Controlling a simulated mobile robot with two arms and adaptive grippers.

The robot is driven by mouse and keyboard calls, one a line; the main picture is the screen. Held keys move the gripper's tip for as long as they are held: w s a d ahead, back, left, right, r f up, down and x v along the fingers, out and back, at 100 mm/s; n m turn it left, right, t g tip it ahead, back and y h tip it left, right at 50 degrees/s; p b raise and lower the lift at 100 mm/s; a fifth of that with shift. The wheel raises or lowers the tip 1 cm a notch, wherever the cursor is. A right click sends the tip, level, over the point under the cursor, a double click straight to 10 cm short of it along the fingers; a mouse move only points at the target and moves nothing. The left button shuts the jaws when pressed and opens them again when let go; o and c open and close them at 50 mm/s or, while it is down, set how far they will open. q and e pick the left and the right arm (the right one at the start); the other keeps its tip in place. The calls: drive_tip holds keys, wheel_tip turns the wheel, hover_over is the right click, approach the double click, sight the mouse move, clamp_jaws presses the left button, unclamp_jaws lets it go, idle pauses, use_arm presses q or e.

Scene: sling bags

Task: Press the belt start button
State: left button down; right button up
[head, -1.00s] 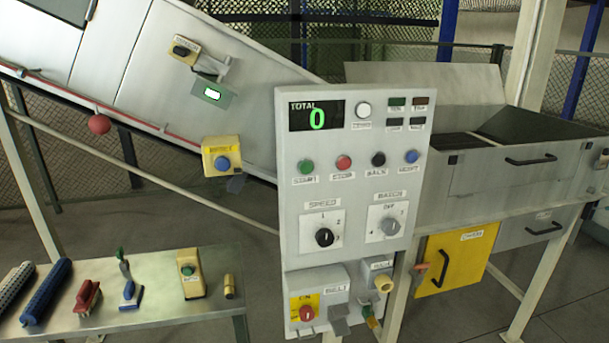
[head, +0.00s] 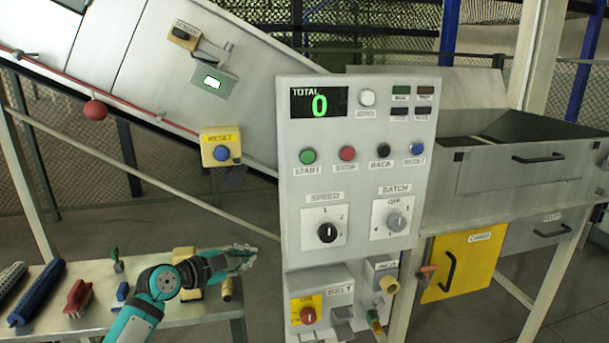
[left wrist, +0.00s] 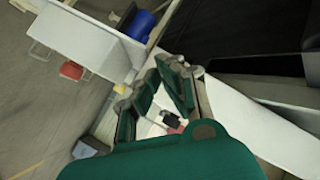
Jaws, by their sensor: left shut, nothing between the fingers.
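The grey control panel (head: 362,260) stands upright in the head view. Its green button (head: 308,156), labelled START, is at the left of a row with a red (head: 347,153), a black (head: 381,151) and a blue button (head: 416,149). A box labelled BELT (head: 340,290) with a red knob (head: 308,315) on yellow sits below. My left gripper (head: 247,257) is left of the panel's lower part, apart from the buttons in the picture. Its fingers converge, shut and empty, in the left wrist view (left wrist: 158,66). My right gripper is not in view.
A metal side table (head: 105,265) at lower left bears brushes and a yellow box (head: 184,257), partly hidden by my arm. The sloping conveyor (head: 190,85) runs behind, with a yellow RESET box (head: 221,150). A yellow door (head: 458,265) is at right.

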sight(305, 165)
use_arm(q)
drive_tip(key=s+d+r+m+g+h, duration=0.1)
drive_tip(key=s+d+r+m+h, duration=0.1)
drive_tip(key=r, duration=0.6)
drive_tip(key=s+d+r+m+h+b, duration=0.1)
drive_tip(key=s+d+r+m+h, duration=0.1)
drive_tip(key=s+r+m, duration=0.3)
drive_tip(key=s+d+r+m+g+h, duration=0.1)
drive_tip(key=r+m, duration=0.4)
drive_tip(key=r, duration=0.6)
drive_tip(key=s+d+h, duration=0.1)
drive_tip(key=s+d, duration=0.1)
drive_tip(key=shift+s+m+g+h+b, duration=0.3)
drive_tip(key=shift+s+m+b, duration=0.05)
drive_tip(key=shift+s+m, duration=0.05)
drive_tip(key=shift+w, duration=0.1)
drive_tip(key=w+d+p, duration=0.2)
drive_tip(key=w, duration=0.1)
drive_tip(key=w+d+p, duration=0.2)
drive_tip(key=w, duration=0.1)
drive_tip(key=w+d+p, duration=0.2)
drive_tip(key=w+d, duration=0.1)
drive_tip(key=shift+d, duration=0.1)
